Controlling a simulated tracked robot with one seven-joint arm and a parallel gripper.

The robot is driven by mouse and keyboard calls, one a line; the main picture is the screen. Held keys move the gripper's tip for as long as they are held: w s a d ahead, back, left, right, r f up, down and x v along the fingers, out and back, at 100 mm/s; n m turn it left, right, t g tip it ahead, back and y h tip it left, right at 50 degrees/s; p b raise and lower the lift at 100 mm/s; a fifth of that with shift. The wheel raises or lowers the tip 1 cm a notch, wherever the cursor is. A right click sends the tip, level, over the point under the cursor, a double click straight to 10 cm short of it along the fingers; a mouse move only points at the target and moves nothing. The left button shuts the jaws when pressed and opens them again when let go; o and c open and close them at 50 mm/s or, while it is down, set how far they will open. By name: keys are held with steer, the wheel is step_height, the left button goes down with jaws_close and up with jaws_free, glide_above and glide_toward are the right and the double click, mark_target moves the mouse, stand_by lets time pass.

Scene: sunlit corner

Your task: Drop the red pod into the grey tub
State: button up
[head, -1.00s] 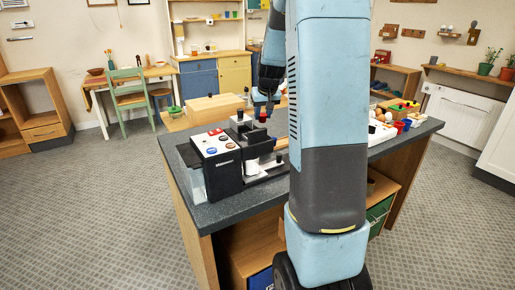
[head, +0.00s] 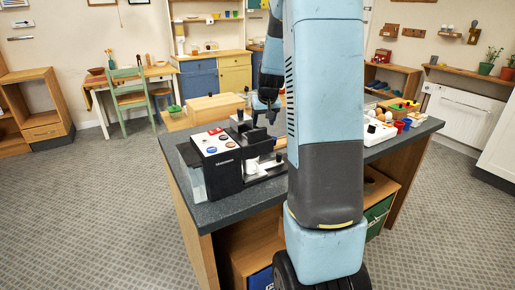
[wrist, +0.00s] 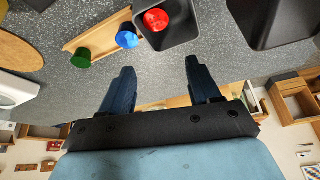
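The red pod (wrist: 155,20) lies inside the dark grey tub (wrist: 178,38) at the top of the wrist view. My gripper (wrist: 160,66) is open and empty, its two fingers wide apart, with the tub and pod beyond the fingertips. In the head view my gripper (head: 263,118) is over the counter behind the black-and-white machine. The red pod cannot be made out in the head view.
A second dark container (wrist: 270,22) stands to the right. The machine (head: 222,165) occupies the counter's (head: 225,208) left end.

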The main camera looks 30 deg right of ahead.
steer(key=shift+o, duration=0.2)
steer(key=shift+r, duration=0.1)
steer(key=v, duration=1.3)
steer(key=shift+s+r, duration=0.15)
steer(key=shift+r, duration=0.05)
steer(key=shift+a, duration=0.15)
steer(key=s+a+r+n, duration=0.1)
steer(key=s+a+r, duration=0.3)
steer(key=s+a, duration=0.9)
steer(key=s+a+f, duration=0.1)
steer(key=s+a, duration=0.2)
steer(key=s, duration=0.4)
steer(key=s+a+f+n+t+y, duration=0.1)
steer(key=s+a, duration=0.3)
steer(key=s, duration=0.4)
steer(key=shift+f+n, duration=0.3)
steer(key=shift+f, duration=0.15)
